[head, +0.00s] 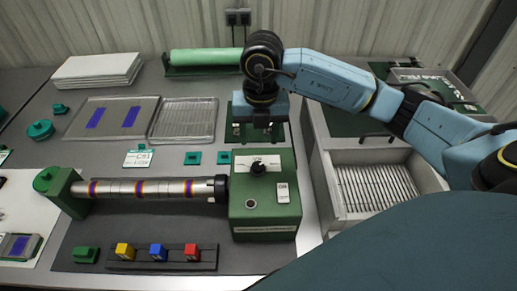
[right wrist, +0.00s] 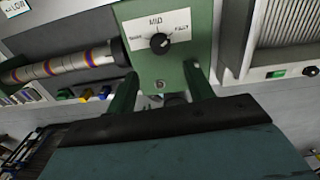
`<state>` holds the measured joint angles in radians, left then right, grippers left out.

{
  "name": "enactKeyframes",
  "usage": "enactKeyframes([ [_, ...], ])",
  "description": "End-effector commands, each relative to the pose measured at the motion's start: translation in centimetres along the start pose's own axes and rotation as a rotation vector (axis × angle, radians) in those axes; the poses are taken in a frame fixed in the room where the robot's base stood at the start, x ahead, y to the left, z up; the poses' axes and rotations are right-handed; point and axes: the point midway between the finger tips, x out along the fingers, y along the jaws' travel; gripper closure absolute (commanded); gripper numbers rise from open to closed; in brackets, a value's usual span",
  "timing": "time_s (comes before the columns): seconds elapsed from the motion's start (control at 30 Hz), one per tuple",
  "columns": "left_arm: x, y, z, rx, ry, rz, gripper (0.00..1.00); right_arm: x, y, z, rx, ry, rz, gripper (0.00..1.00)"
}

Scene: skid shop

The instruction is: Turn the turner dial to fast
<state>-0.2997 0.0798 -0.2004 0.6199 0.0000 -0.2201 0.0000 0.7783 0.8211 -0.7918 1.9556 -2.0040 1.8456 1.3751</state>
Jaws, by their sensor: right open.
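The turner is a green box (head: 265,215) with a black dial (head: 258,168) on its upper face and a striped roller running left from it. In the right wrist view the dial (right wrist: 160,41) sits on a white plate marked MID at the top and FAST at the right; the left label is blurred. I cannot tell surely where its pointer is set. My right gripper (head: 252,131) is open and empty, behind and above the box, apart from the dial. Its two fingers (right wrist: 160,76) show below the dial in the wrist view. My left gripper is not in view.
A white rocker switch (head: 282,193) is on the box, right of the dial. The striped roller (head: 150,190) lies left. Small colored blocks on a black rail (head: 160,255) stand in front. A grey bin with a slatted floor (head: 343,185) is at the right.

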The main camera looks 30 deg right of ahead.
Motion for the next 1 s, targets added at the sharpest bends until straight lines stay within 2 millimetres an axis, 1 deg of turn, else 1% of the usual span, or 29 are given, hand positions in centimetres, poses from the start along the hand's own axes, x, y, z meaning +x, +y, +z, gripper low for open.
enactKeyframes([
  [0.03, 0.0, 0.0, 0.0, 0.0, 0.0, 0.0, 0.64, -1.0, 0.0, 0.0, -0.001, -0.003, 0.002, 0.48],
  [0.1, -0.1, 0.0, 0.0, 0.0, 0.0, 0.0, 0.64, -2.0, 0.0, 0.0, 0.0, -0.002, 0.002, 0.48],
  [0.23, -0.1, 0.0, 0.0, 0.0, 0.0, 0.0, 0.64, -3.1, 0.0, 0.0, 0.0, -0.001, 0.0, 0.48],
  [0.37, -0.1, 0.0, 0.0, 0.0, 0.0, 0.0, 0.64, -3.5, 0.0, 0.0, 0.0, 0.0, 0.0, 0.48],
  [0.83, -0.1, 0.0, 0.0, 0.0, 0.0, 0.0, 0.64, -3.5, 0.0, 0.0, 0.0, 0.0, 0.0, 0.48],
  [0.93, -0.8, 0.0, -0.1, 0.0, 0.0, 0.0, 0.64, -4.1, 0.0, 0.0, 0.0, 0.0, 0.0, 0.48],
  [1.0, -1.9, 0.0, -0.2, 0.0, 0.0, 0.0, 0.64, -5.3, 0.0, 0.0, 0.0, 0.0, 0.0, 0.48],
])
